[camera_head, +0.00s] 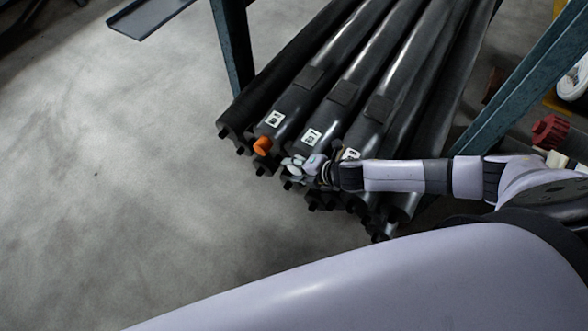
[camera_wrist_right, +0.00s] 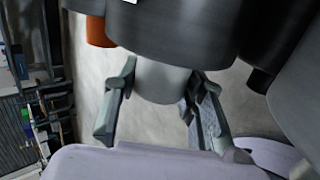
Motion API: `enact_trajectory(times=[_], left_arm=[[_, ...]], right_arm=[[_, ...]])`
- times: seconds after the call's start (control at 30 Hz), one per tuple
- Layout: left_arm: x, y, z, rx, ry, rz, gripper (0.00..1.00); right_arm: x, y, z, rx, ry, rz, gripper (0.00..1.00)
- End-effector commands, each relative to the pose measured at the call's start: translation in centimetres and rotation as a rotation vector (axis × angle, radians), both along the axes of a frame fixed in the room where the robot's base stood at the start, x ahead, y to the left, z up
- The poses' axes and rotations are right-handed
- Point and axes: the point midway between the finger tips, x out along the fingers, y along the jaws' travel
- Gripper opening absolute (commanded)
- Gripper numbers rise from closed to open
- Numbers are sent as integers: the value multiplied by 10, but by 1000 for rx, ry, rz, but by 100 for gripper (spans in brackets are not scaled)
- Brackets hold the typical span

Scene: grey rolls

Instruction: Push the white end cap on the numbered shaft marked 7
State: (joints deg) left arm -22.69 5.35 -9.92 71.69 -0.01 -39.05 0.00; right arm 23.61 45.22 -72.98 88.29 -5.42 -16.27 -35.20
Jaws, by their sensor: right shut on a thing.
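Several dark grey rolls lie side by side, with three showing white labels on their near ends. My right gripper (camera_head: 293,168) is at the near end of the middle labelled roll (camera_head: 330,112); the number on its label (camera_head: 312,137) is too small to read. In the right wrist view, a pale grey-white end cap (camera_wrist_right: 160,82) sits at the roll's end (camera_wrist_right: 180,30), between the two fingers of my right gripper (camera_wrist_right: 160,95), which is shut on it. In the head view the gripper hides most of this cap. My left gripper is not in view.
An orange cap (camera_head: 262,146) is on the labelled roll to the left; it also shows in the wrist view (camera_wrist_right: 98,32). Blue-green rack posts (camera_head: 232,45) stand on both sides. More dark roll ends lie below. The floor (camera_head: 120,190) at left is clear.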

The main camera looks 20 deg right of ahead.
Motion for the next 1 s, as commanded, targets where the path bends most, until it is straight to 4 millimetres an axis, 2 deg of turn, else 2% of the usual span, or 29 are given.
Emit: enact_trajectory(times=[0.13, 0.17, 0.5, 0.83, 1.0], left_arm=[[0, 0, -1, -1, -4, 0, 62], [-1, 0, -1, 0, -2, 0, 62], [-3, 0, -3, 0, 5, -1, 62], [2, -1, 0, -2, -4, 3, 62], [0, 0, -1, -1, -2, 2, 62]], right_arm=[[2, -3, 1, 1, 0, 1, 18], [2, -3, 0, 1, 0, 1, 39], [2, -2, 0, 2, 0, 0, 61], [1, -4, 1, 1, 0, -1, 61], [-10, -12, 12, 0, 1, -1, 61]])
